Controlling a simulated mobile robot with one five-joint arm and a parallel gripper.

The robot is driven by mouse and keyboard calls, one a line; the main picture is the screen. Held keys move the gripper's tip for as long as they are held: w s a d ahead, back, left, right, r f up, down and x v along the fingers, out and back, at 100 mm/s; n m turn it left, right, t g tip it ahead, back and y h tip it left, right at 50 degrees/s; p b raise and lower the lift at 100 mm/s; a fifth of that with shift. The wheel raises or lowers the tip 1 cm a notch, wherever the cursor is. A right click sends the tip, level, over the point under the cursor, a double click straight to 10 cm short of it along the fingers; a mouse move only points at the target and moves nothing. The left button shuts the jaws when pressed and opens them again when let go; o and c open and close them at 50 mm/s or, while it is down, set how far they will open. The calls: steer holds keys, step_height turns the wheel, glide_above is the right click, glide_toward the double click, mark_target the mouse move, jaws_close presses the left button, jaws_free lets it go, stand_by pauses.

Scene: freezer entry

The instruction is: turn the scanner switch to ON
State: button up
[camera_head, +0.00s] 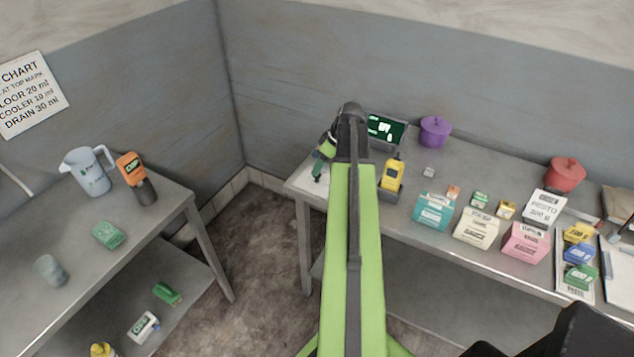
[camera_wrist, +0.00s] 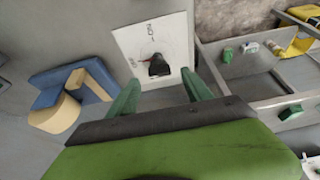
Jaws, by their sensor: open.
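The switch is a dark knob (camera_wrist: 159,66) on a white plate (camera_wrist: 128,45) with small printed marks, in the wrist view. The lettering is too small to read surely, so I cannot tell its setting. In the head view the white plate (camera_head: 308,180) lies at the left end of the right-hand table, and my gripper hides the knob. My gripper (camera_wrist: 161,79) is open and empty, with its green fingers apart on either side of the knob's near side. It also shows over the plate in the head view (camera_head: 317,174). I cannot tell whether the fingers touch the knob.
A yellow scanner (camera_head: 392,174) stands in a dark holder right of my arm, near a dark screen (camera_head: 386,128). A purple pot (camera_head: 435,131) and several boxes stand farther right. A blue and cream thing (camera_wrist: 72,95) lies left of the plate. The left table (camera_head: 165,205) is apart.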

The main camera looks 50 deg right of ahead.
mark_target(319, 175)
steer(key=b+x, duration=0.1)
steer(key=x, duration=0.2)
steer(key=shift+f, duration=0.1)
